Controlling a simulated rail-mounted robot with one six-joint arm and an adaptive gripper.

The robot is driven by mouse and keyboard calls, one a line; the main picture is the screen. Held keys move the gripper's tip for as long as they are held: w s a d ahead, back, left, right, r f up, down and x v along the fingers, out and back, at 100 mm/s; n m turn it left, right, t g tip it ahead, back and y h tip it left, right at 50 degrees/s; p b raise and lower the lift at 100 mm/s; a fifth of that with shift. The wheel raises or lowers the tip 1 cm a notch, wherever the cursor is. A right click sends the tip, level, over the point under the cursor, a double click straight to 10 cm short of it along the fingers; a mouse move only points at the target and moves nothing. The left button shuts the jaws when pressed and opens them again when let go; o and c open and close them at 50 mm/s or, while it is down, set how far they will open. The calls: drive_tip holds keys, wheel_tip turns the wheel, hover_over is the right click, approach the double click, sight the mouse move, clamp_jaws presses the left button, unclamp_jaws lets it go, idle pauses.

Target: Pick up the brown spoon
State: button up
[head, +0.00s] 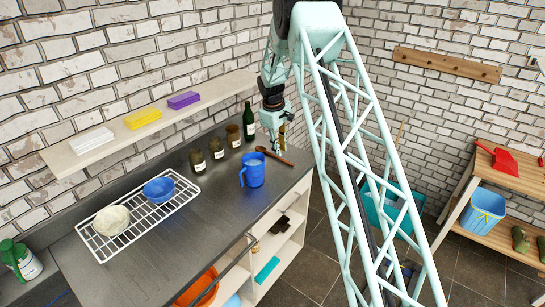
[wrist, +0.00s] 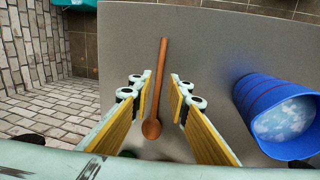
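The brown spoon (head: 274,156) lies on the grey counter, near its right end, in the head view. In the wrist view the spoon (wrist: 162,75) runs away from me, its bowl nearest and its handle toward the far edge. My gripper (head: 282,142) is over the spoon in the head view. In the wrist view my gripper (wrist: 158,88) is open, with one yellow-padded finger on each side of the spoon. The spoon appears between them, and I cannot tell how high the fingertips are above the counter.
A blue mug (head: 253,172) stands close beside the spoon; it shows right of my fingers in the wrist view (wrist: 275,115). Several jars (head: 216,148) and a green bottle (head: 249,122) line the wall. A white rack (head: 160,214) holds two bowls. The middle counter is clear.

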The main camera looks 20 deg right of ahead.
sight(281, 159)
drive_tip(key=shift+f, duration=0.35)
drive_tip(key=shift+w+d+f, duration=0.1)
drive_tip(key=shift+d+f, duration=0.05)
drive_tip(key=shift+f, duration=0.65)
drive_tip(key=shift+w+d+f, duration=0.15)
drive_tip(key=shift+d+f, duration=0.05)
drive_tip(key=shift+f, duration=0.6)
drive_tip(key=shift+w+d+f, duration=0.1)
drive_tip(key=shift+d+f, duration=0.05)
drive_tip(key=shift+f, duration=0.65)
drive_tip(key=shift+c, duration=0.2)
drive_tip(key=c, duration=0.5)
